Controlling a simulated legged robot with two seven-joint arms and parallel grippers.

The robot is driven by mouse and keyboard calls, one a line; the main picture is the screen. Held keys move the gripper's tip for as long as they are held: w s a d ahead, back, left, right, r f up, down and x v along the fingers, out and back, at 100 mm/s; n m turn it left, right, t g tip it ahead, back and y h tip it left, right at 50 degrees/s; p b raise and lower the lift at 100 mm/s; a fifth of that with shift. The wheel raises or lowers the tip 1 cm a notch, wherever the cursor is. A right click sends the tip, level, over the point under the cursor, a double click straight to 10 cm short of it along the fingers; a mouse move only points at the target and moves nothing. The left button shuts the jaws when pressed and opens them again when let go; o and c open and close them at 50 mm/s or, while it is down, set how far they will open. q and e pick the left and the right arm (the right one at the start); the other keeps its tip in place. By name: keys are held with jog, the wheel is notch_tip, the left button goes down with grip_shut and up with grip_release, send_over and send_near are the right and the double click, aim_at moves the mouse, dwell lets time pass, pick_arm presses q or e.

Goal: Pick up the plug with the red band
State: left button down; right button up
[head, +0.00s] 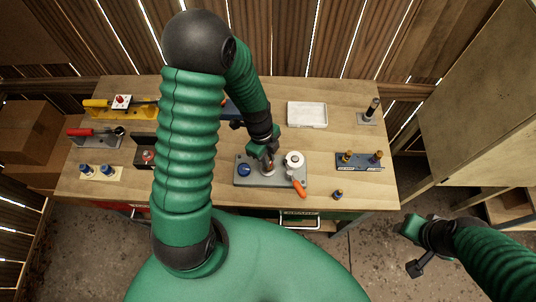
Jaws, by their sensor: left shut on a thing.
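My left arm reaches over the workbench, and its gripper (268,163) points down at the grey plate (243,180) in the middle. Its fingers are shut on a small reddish piece (268,169), which I take to be the plug with the red band. The fingers hide most of it, so I cannot tell whether it is clear of the plate. My right gripper (413,248) is off the bench's right side, low over the floor. Its fingers are too unclear to tell open from shut.
On the plate are a blue knob (244,170), a white round part (294,159) and an orange handle (299,187). A blue block (361,168) with brass-topped plugs, a small loose plug (338,194) and a white tray (307,114) are to the right. Red-handled tools (80,132) stand left.

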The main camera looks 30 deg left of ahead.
pick_arm(q)
jog(key=s+d+r+p, duration=0.1)
jog(key=s+d+p, duration=0.7)
jog(key=s+p, duration=0.2)
jog(key=s, duration=0.2)
jog(key=shift+s, duration=0.35)
